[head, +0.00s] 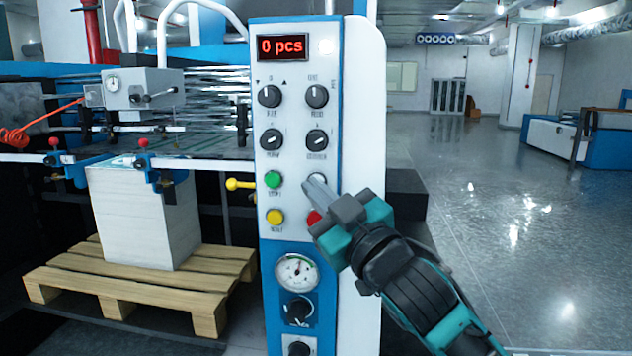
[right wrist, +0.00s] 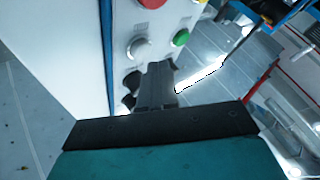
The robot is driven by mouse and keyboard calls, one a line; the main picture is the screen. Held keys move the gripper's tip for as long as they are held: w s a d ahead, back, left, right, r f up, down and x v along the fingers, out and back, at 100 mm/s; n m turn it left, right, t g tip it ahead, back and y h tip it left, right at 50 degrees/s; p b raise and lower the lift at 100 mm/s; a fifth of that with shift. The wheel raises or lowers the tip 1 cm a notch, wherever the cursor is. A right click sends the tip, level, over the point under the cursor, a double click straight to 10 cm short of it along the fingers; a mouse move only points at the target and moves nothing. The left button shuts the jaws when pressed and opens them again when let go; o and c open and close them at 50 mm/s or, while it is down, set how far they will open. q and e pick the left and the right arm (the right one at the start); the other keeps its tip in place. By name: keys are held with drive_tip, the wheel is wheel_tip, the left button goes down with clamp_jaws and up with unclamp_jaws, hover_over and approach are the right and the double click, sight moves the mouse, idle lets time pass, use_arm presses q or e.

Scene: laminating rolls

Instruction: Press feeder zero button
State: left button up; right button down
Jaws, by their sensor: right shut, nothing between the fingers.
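Below the knobs are a green button (head: 273,179), a white button (head: 319,179), a yellow button (head: 275,217) and a red button (head: 314,217). Their labels are too small to read surely. My right gripper (head: 311,187) is shut and empty, its tips by the white button and partly covering it. In the right wrist view the gripper tips (right wrist: 159,70) show beside the white button (right wrist: 139,47); I cannot tell whether they touch. My left gripper is out of view.
Several black knobs (head: 317,96) sit above the buttons, and a gauge (head: 297,272) below. A paper stack (head: 145,218) stands on a wooden pallet (head: 135,290) at left. A yellow-tipped lever (head: 233,184) sticks out beside the panel. The floor (head: 510,210) at right is open.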

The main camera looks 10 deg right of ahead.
drive_tip(key=s, duration=0.1)
drive_tip(key=s+a, duration=0.1)
drive_tip(key=s, duration=0.1)
drive_tip(key=s+a, duration=0.1)
drive_tip(key=shift+s+p, duration=0.3)
drive_tip(key=shift+p, duration=0.1)
drive_tip(key=shift+f, duration=0.1)
idle(0.4)
drive_tip(key=s+d+f+m+g+h, duration=0.1)
drive_tip(key=d+f+m+g+h, duration=0.15)
drive_tip(key=f, duration=1.05)
drive_tip(key=s+d+f+m+g+h, duration=0.1)
drive_tip(key=f+m+g, duration=0.15)
drive_tip(key=f, duration=1.05)
drive_tip(key=s+d+f+m+g+h, duration=0.1)
drive_tip(key=s+d+f+g, duration=0.1)
drive_tip(key=s+f, duration=0.5)
drive_tip(key=s+d+f+m+g+h, duration=0.1)
drive_tip(key=s+f+g, duration=0.1)
drive_tip(key=s+f, duration=0.6)
wheel_tip(320, 180, down, 5)
drive_tip(key=shift+d+r, duration=0.2)
drive_tip(key=shift+d, duration=0.2)
